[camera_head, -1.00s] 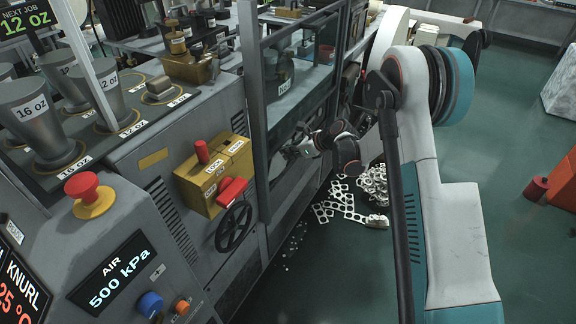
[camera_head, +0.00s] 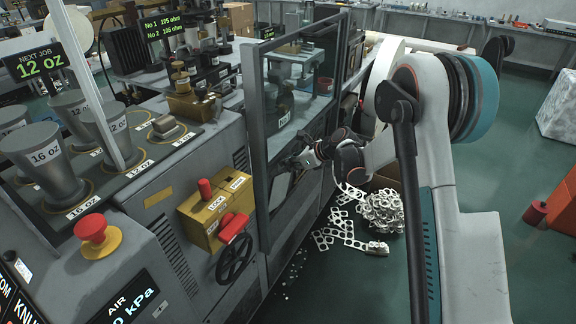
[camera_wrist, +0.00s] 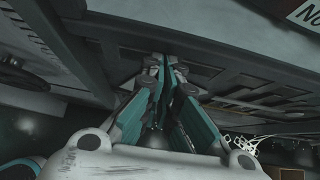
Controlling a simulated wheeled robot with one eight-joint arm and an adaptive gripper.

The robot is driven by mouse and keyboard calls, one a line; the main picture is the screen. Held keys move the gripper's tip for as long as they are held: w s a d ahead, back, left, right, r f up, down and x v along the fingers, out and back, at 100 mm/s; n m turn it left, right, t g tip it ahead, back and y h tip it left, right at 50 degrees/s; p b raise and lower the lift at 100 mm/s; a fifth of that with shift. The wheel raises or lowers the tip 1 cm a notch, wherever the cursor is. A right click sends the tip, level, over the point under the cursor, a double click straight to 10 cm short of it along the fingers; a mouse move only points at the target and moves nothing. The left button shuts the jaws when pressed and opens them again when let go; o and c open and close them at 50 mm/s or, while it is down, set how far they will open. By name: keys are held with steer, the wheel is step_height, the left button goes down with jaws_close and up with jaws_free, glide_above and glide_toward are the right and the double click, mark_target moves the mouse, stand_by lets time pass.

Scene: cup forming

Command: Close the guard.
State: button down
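The guard (camera_head: 262,150) is a tall dark-framed clear panel on the front of the machine in the head view. Whether it stands open or closed is hard to tell. My gripper (camera_head: 297,160) is at the lower part of the guard, near its right side. In the wrist view, my gripper (camera_wrist: 172,72) has its teal-padded fingers running close together toward a long dark frame bar (camera_wrist: 225,78). The fingertips overlap the bar in the picture; contact is unclear. Whether the fingers hold anything cannot be seen.
A yellow lock box (camera_head: 205,222) with red handles and a black handwheel (camera_head: 237,258) sit left of the guard. A red stop button (camera_head: 92,228) is on the panel. White punched scrap (camera_head: 385,212) lies on the floor below my arm. The green floor at right is mostly clear.

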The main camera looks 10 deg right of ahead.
steer(key=shift+w+r, duration=0.2)
steer(key=shift+r, duration=0.1)
step_height(320, 180, down, 5)
steer(key=b, duration=0.4)
steer(key=p+v, duration=0.3)
steer(key=v, duration=0.7)
steer(key=shift+s+r, duration=0.2)
steer(key=shift+r, duration=0.05)
steer(key=s+r+n+h, duration=0.4)
steer(key=s+r+n, duration=0.8)
steer(key=s+r, duration=0.45)
steer(key=s+d+n+h, duration=0.2)
steer(key=s+n, duration=0.4)
steer(key=s, duration=0.5)
steer(key=s+d+n+t+h, duration=0.1)
steer(key=s+d+n+h, duration=0.1)
steer(key=s+n, duration=0.5)
steer(key=shift+s+f, duration=0.4)
steer(key=shift+s, duration=1.65)
